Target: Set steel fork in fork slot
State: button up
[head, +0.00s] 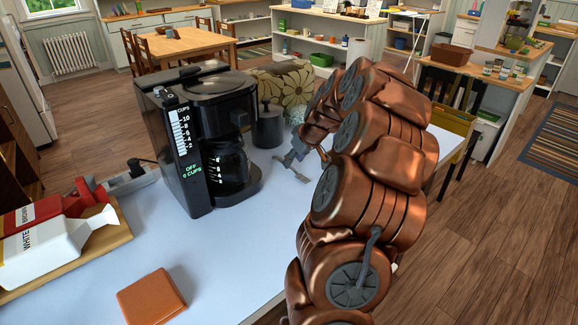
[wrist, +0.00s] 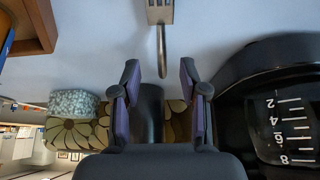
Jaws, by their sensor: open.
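A steel fork (head: 291,172) lies on the pale tabletop to the right of the coffee maker. In the wrist view the fork (wrist: 161,14) is at the top centre, tines cut off by the frame edge, its handle pointing down toward my gripper. My gripper (wrist: 160,72) is open, with the handle's end in line with the gap between its fingertips. It does not hold the fork. In the head view my gripper (head: 302,152) is just behind the fork. A wooden tray (wrist: 45,42) with something blue in it shows at the wrist view's upper left. I cannot make out a fork slot.
A black coffee maker (head: 170,130) stands close to the left of my gripper. A dark canister (head: 268,130), a floral box (head: 270,75) and a speckled object (wrist: 73,103) are behind. Cartons (head: 50,240) and a brown square block (head: 151,297) are at left. My arm hides the table's right part.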

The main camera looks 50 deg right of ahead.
jog(key=x, duration=0.3)
jog(key=shift+f+p, duration=0.1)
jog(key=shift+p, duration=0.25)
grip_shut()
